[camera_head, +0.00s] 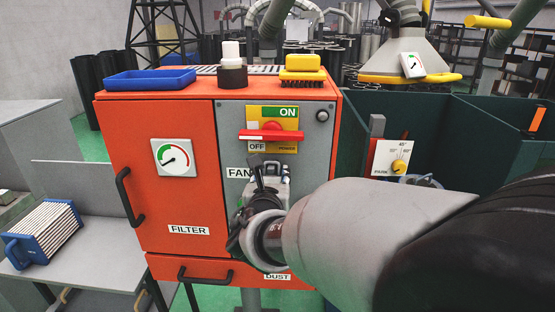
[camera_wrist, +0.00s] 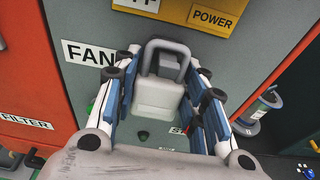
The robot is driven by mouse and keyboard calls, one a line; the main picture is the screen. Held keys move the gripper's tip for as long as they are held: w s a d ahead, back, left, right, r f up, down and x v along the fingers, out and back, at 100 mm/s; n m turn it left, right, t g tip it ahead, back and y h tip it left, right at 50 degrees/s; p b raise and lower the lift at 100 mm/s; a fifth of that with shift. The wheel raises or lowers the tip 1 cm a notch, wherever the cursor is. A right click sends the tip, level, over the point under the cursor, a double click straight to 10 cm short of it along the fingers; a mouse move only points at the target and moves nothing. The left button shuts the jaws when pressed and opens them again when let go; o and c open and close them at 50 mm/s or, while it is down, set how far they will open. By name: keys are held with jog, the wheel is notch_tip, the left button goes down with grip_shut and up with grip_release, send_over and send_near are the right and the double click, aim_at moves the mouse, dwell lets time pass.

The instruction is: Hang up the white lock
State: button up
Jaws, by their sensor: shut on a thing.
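The white lock (camera_wrist: 158,98), with a grey shackle on top, is upright between the fingers of my gripper (camera_wrist: 160,112) in the wrist view. My gripper is shut on its body, and the shackle stands clear above the fingers. In the head view my gripper (camera_head: 265,182) is in front of the grey panel (camera_head: 312,165), below the yellow switch plate (camera_head: 288,114) marked ON, OFF and POWER. The red switch handle (camera_head: 285,136) lies level across that plate. The lock is hard to tell from the gripper in the head view.
The orange cabinet (camera_head: 165,120) carries a gauge (camera_head: 173,158) and a black door handle (camera_head: 128,197). A blue tray (camera_head: 150,80), a dark pot (camera_head: 232,77) and a yellow brush (camera_head: 302,70) stand on top. A green bin (camera_head: 450,118) and angle dial (camera_head: 392,158) are at right.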

jog(key=shift+r, duration=0.1)
jog(key=o, duration=1.2)
jog(key=shift+c, duration=0.2)
jog(key=s+r, duration=0.1)
jog(key=s, duration=0.7)
jog(key=shift+a, duration=0.15)
dwell(0.6)
